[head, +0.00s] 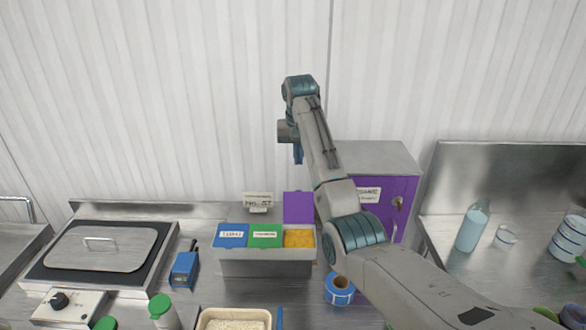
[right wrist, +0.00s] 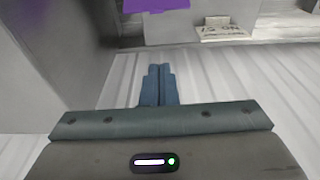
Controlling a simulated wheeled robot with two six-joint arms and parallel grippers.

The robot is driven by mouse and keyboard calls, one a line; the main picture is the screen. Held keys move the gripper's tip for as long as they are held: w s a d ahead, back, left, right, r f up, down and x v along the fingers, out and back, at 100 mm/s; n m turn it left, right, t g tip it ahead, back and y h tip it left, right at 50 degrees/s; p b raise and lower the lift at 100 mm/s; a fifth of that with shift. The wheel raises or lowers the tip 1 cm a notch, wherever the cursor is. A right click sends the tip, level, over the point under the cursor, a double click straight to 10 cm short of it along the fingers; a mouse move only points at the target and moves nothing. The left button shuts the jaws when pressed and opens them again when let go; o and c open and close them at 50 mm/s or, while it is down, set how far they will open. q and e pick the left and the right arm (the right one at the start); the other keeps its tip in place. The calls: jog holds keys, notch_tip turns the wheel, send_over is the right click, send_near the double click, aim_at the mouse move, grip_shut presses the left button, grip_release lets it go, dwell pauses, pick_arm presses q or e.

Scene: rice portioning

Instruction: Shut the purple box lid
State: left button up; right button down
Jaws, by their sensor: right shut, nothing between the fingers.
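The purple lid (head: 298,207) stands open, raised at the back of the right compartment of a grey three-part box (head: 265,268). Yellow-orange contents (head: 299,239) show in that open compartment. The blue lid (head: 231,235) and green lid (head: 265,235) beside it lie shut. My right gripper (head: 298,154) is above and behind the box, pointing down, apart from the purple lid. In the right wrist view its blue fingers (right wrist: 159,85) are together and empty. A purple edge (right wrist: 152,6) shows at the top of that view. My left gripper is not in view.
A small sign (head: 258,199) stands behind the box. A grey cabinet with a purple door (head: 377,215) stands to the right, partly behind my right arm. A blue tape roll (head: 339,288), a blue device (head: 184,269) and a rice tray (head: 234,316) are around the box.

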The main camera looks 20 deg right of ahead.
jog(key=f+p, duration=0.1)
jog(key=p, duration=0.7)
send_over(298, 207)
jog(key=w+d, duration=0.1)
jog(key=w, duration=0.2)
notch_tip(298, 207, down, 6)
jog(key=shift+w+d, duration=0.15)
jog(key=shift+d, duration=0.05)
jog(key=shift+f, duration=0.15)
